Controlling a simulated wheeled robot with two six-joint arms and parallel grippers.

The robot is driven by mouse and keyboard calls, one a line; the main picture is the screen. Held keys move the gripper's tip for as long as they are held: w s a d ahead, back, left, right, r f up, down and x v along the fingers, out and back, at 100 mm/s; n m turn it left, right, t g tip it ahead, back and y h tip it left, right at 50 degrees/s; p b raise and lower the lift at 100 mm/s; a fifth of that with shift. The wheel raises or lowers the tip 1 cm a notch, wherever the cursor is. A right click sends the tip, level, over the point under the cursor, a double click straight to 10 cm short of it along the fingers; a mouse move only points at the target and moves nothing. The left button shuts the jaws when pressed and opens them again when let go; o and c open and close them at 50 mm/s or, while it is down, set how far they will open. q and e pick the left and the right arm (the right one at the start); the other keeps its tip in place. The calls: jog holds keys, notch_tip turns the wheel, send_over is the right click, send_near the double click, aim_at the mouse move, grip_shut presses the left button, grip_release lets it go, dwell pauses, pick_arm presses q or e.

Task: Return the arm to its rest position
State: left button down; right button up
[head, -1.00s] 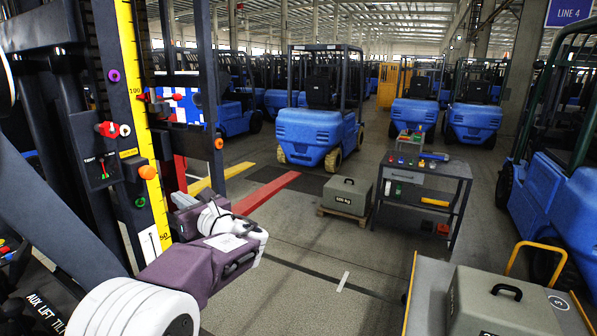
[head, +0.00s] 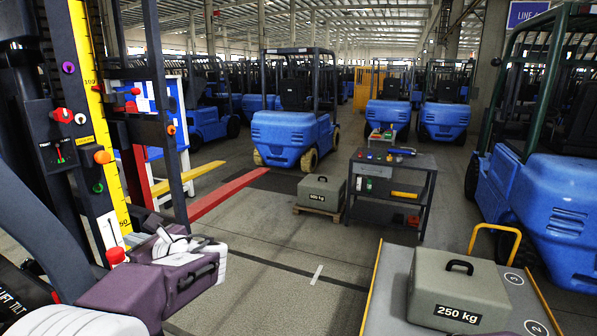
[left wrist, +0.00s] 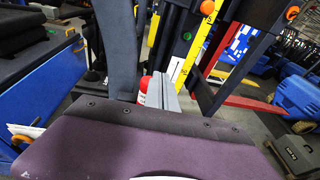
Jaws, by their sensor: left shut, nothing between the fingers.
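My left arm comes in from the left in the head view, with a purple and white wrist low in front of the forklift mast (head: 88,130). My left gripper (head: 146,226) is partly hidden by the wrist there. In the left wrist view its grey fingers (left wrist: 164,93) are together with nothing between them. A red knob (left wrist: 144,86) shows just left of the fingers in that view; whether they touch it I cannot tell. The red knob also shows in the head view (head: 115,256), low on the mast. My right gripper is out of view.
A yellow scale strip (head: 92,90) and several coloured knobs are on the mast. A 250 kg weight (head: 458,292) sits on a cart at front right. A 500 kg weight (head: 321,192) sits on a pallet beside a grey workbench (head: 392,180). Open floor lies between.

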pick_arm(q)
jog(key=s+d+f+n+g+h+b, duration=0.25)
jog(key=s+f, duration=0.25)
jog(key=f, duration=0.4)
jog(key=s+d+f+n+g+h+b, duration=0.1)
jog(key=s+f+n+g+h, duration=0.15)
jog(key=s+f, duration=0.45)
jog(key=s+d+f+n+g+h+b, duration=0.1)
jog(key=s+d+f+n+h, duration=0.15)
jog(key=f, duration=0.75)
jog(key=s+d+f+n+h, duration=0.6)
jog(key=d+f+n, duration=0.3)
jog(key=n, duration=0.7)
jog(key=s+d, duration=0.1)
jog(key=d, duration=0.2)
jog(key=shift+s+d+f+g+h+b, duration=0.2)
jog(key=shift+d+g+h+b, duration=0.1)
jog(key=shift+d+h+b, duration=0.05)
